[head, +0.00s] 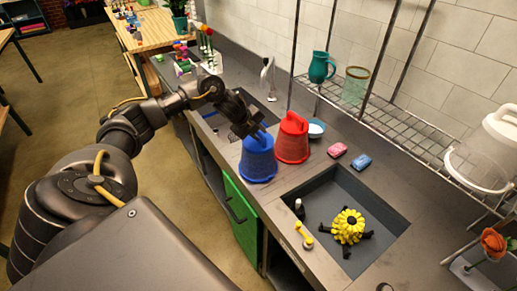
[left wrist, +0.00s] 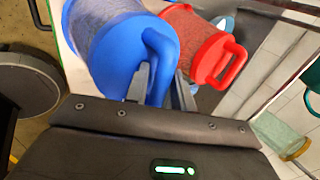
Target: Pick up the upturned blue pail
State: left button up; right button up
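The blue pail (head: 258,160) stands upside down on the counter at the edge of the sink cabinet. My left gripper (head: 250,134) is just above it, coming from the upper left. In the left wrist view the blue pail (left wrist: 103,45) is large, and its loop handle lies between the two narrow fingers (left wrist: 160,88). The fingers sit close together, one on each side of the handle, and appear shut on it. The exact contact is partly hidden by the handle. The pail's rim seems to rest on the counter. My right gripper is not in view.
A red upturned pail (head: 292,138) stands close beside the blue one, with a bowl (head: 316,128) behind it. Pink (head: 337,150) and blue (head: 361,162) sponges lie to the right. A wire rack (head: 410,130) runs behind.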

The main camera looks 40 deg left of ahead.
pick_arm(q)
jog(key=shift+s, duration=0.1)
jog(key=shift+c, duration=0.4)
grip_shut()
jog(key=shift+r, duration=0.15)
